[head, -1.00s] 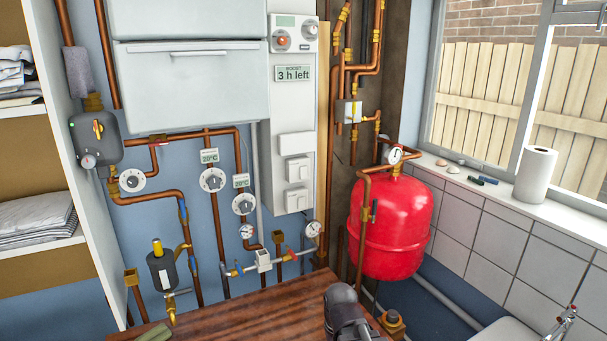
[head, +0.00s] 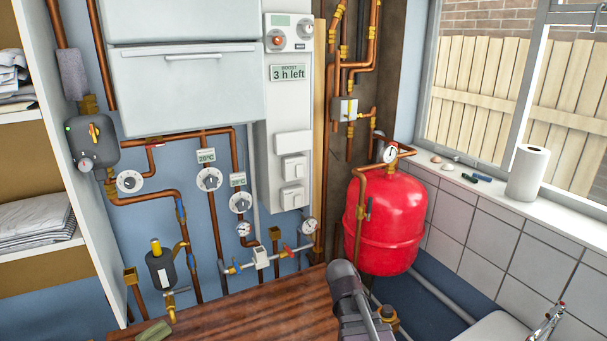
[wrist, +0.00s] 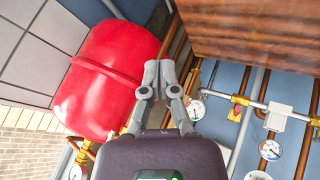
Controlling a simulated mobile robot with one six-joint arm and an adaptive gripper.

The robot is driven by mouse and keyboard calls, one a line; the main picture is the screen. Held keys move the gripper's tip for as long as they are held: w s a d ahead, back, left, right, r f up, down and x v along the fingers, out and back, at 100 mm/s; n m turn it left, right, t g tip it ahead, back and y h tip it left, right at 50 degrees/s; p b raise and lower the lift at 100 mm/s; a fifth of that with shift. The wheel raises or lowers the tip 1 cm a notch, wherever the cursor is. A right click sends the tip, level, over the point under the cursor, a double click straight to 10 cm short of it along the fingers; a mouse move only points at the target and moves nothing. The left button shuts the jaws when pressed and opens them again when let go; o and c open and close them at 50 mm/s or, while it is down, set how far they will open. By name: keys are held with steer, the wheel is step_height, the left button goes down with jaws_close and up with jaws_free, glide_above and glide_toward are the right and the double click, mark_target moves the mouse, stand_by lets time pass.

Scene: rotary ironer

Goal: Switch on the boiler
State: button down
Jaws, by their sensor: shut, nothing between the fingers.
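The boiler (head: 188,85) is a large white casing on the blue wall at the upper left of the head view. A tall white panel (head: 287,105) stands at its right side. The panel carries a small green display, a red-centred knob (head: 277,40), a second dial (head: 304,29), and a label reading "3 h left". In the head view, only my dark arm shows at the bottom, below the panel.
A red tank (head: 385,222) with a gauge stands right of the panel. Copper pipes, dials and valves (head: 240,202) cover the wall below the boiler. A wooden top (head: 240,312) lies in front. Shelves with linen stand left; a windowsill with a paper roll (head: 526,172) is right.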

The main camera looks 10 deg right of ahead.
mark_target(301, 176)
steer(key=w+d+r+n+t+h+p, duration=0.3)
steer(key=w+r+n+t, duration=0.45)
steer(key=w+r, duration=0.7)
steer(key=w+a+r+n+t+y+p, duration=0.2)
steer(key=w+a+r+n+y+p, duration=0.4)
steer(key=n+y, duration=0.7)
steer(key=shift+w+a+r+n+p, duration=0.25)
steer(key=shift+a+r+n+p, duration=0.2)
steer(key=shift+a+r, duration=0.7)
steer(key=shift+w+a+t, duration=0.1)
steer(key=shift+t, duration=0.15)
steer(key=b+x, duration=0.1)
steer(key=x, duration=1.2)
steer(key=shift+w+a+f+b, duration=0.1)
steer(key=shift+w+a+b, duration=0.05)
steer(key=shift+w+b, duration=0.2)
